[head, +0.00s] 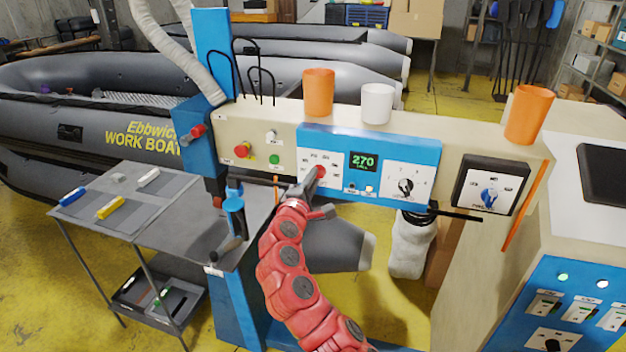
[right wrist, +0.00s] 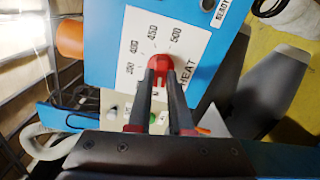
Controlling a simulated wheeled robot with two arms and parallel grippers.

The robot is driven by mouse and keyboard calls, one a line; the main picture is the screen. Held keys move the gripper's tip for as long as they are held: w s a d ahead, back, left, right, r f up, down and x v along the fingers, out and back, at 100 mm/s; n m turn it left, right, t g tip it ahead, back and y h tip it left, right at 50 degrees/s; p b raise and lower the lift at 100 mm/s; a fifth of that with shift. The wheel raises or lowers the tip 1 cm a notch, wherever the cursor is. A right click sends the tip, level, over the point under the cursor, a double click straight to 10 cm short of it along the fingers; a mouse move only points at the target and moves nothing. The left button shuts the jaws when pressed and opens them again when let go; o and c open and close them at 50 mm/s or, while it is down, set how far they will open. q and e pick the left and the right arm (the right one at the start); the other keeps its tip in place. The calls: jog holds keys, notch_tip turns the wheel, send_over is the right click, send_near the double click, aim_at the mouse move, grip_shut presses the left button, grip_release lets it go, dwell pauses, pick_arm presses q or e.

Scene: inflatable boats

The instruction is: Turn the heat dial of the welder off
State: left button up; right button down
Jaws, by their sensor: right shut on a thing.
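The welder's heat dial (head: 320,171) is a red knob on a white plate at the left of the blue control panel (head: 425,150). In the right wrist view the red knob (right wrist: 160,63) sits on its plate marked HEAT, with numbers up to 500 around it. My right gripper (head: 312,180) reaches it from below. Its two dark fingers (right wrist: 161,80) are shut on the knob, one on each side. The fingers hide part of the plate, and I cannot tell exactly which mark the knob points to. The green display (head: 363,162) reads 270. My left gripper is not in view.
Right of the display is a black dial (head: 405,187), then a blue selector switch (head: 489,195). Red and green buttons (head: 274,159) are at left. Orange cups (head: 318,92) and a white cup (head: 377,103) stand on top. A grey side table (head: 150,205) is at left.

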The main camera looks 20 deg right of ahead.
jog(key=c, duration=0.8)
grip_release()
jog(key=shift+a, duration=0.1)
jog(key=b+v, duration=0.6)
jog(key=v, duration=1.1)
jog(key=shift+s+a, duration=0.15)
